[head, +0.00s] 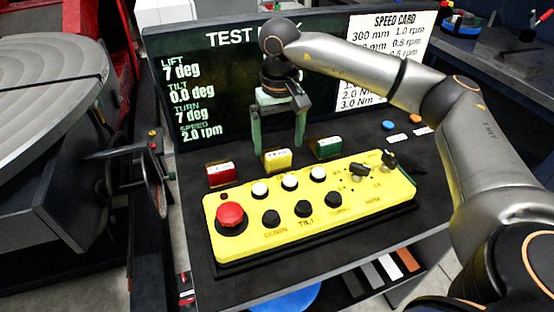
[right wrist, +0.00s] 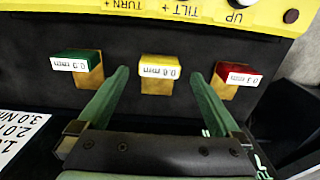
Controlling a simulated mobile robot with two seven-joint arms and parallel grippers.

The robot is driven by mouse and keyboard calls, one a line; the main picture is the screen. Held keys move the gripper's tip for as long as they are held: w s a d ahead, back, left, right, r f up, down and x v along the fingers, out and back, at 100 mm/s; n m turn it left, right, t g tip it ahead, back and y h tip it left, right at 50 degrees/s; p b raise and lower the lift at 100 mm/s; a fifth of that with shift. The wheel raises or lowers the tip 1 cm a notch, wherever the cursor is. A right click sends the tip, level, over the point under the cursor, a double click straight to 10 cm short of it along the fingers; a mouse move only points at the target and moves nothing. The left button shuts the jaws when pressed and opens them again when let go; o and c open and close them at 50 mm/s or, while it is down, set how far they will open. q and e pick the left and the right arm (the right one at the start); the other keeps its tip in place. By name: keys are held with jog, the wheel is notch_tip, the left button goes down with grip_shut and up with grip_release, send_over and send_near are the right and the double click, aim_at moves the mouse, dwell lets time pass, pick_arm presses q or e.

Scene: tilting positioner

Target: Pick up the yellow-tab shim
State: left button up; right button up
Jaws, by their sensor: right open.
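The yellow-tab shim (head: 278,160) stands between the red-tab shim (head: 221,174) and the green-tab shim (head: 328,147), behind the yellow control box. My right gripper (head: 279,145) is open and empty, pointing down just behind the yellow tab in the head view. In the right wrist view the yellow-tab shim (right wrist: 160,72) shows in the gap between the two green fingertips (right wrist: 159,75), with no visible contact. The red-tab shim (right wrist: 240,74) and green-tab shim (right wrist: 77,62) lie outside the fingers. My left gripper is not in view.
The yellow control box (head: 260,246) with a red button, several knobs and switches stands in front of the shims. A dark display board (head: 215,110) and a white speed card (head: 385,50) stand behind. A large grey turntable (head: 50,70) is at the left.

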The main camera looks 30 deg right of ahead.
aim_at(278, 154)
notch_tip(278, 154, down, 5)
jog(key=shift+w+d+r, duration=0.1)
jog(key=shift+r, duration=0.05)
jog(key=c, duration=1.4)
